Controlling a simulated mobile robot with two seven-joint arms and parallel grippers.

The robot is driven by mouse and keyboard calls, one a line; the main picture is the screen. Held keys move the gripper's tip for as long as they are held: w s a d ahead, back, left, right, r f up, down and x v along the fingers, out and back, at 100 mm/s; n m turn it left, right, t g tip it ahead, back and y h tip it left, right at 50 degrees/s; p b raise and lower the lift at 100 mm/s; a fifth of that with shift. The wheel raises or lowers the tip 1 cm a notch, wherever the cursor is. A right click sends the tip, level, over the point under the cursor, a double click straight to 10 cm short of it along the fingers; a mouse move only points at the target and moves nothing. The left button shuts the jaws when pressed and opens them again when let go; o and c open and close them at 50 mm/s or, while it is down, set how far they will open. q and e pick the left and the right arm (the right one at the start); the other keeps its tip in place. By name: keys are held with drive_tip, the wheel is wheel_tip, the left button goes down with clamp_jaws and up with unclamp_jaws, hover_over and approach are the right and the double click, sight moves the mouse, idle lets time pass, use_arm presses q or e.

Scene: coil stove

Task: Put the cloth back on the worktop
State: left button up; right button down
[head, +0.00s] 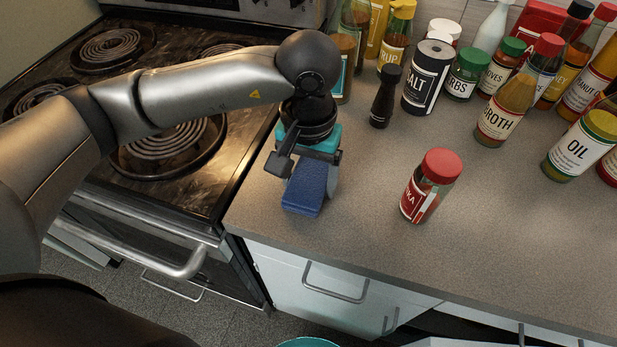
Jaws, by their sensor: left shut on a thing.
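The blue folded cloth (305,190) is at the left end of the grey worktop (330,243), near its front corner beside the stove. My left gripper (308,166) points down from above and is shut on the cloth, with a finger on either side. The gripper hides the cloth's upper part. The cloth's lower end is very close to the worktop; I cannot tell whether it rests on it. My right gripper is not in view.
A red-capped paprika jar (430,186) stands right of the cloth. A dark grinder (385,97), a salt canister (427,77) and several bottles stand behind. The coil stove (165,160) adjoins on the left. The front worktop strip is clear.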

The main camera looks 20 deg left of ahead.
sight(308, 179)
use_arm(q)
drive_tip(key=shift+f, duration=0.15)
drive_tip(key=shift+f, duration=0.1)
drive_tip(key=o, duration=1.2)
drive_tip(key=shift+c, duration=0.2)
drive_tip(key=shift+r, duration=0.25)
wheel_tip(308, 179, up, 12)
drive_tip(key=p, duration=0.1)
